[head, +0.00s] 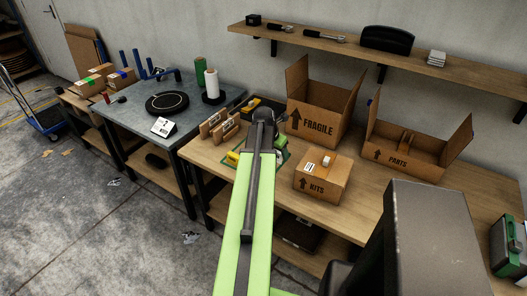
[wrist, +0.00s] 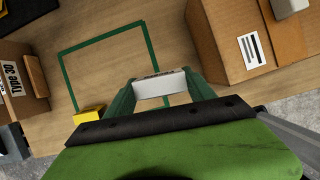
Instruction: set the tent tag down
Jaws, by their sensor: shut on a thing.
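In the wrist view my gripper (wrist: 160,88) is shut on the tent tag (wrist: 160,84), a small white piece held between the two green fingers. It is over the wooden bench, at the near side of a green taped outline (wrist: 108,38). I cannot tell whether the tag touches the wood. Another white tent-shaped sign (head: 163,127) stands on the grey table.
The closed KITS box (head: 322,184) is close to the right of my gripper; its side also shows in the wrist view (wrist: 238,45). A yellow block (wrist: 88,114) lies at the left. Open FRAGILE (head: 318,118) and PARTS (head: 402,160) boxes stand behind. The outline's inside looks clear.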

